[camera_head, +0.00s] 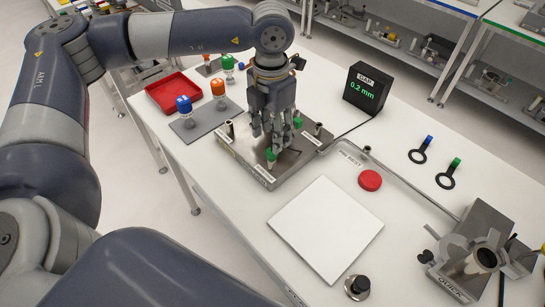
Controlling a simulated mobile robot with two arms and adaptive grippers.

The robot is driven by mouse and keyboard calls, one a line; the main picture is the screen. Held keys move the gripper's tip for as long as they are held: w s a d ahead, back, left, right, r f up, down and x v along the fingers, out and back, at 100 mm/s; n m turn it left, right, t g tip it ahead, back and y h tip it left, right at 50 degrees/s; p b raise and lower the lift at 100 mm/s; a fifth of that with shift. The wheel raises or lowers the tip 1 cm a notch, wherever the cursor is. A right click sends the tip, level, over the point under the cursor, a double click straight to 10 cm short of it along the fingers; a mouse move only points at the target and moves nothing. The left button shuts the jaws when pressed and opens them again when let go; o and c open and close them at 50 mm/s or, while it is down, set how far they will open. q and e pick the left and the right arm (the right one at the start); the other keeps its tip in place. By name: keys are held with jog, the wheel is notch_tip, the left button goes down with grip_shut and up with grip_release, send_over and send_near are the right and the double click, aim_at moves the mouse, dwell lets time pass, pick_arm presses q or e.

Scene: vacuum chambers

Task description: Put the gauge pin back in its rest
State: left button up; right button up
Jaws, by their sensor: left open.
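My left gripper (275,142) points down over a grey metal fixture plate (262,178), its fingers open. One green-capped piece (270,158) stands on the plate just in front of the fingers, and another green-capped piece (298,122) is to their right. I cannot tell whether the fingers touch either. A label reading "PIN REST" (349,158) lies right of the plate, with a small dark upright cylinder (367,151) beside it. I cannot pick out the gauge pin for certain. The fingers hide part of the plate. My right gripper is not in view.
A black display (367,88) reads "GAP 0.2 mm". A red tray (174,91) and a grey mat (205,120) with blue- and orange-capped pieces are at left. A white panel (326,229), red disc (370,180) and metal chamber fitting (480,250) occupy the front and right.

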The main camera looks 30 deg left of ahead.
pick_arm(q)
notch_tip(320, 180, down, 6)
jog(key=b, duration=0.4)
jog(key=shift+f, duration=0.15)
jog(key=shift+b, duration=0.75)
dwell(0.6)
grip_shut()
jog(key=shift+r, duration=0.25)
jog(key=shift+r+p, duration=1.5)
jog(key=shift+r, duration=1.35)
jog(key=shift+r, duration=0.1)
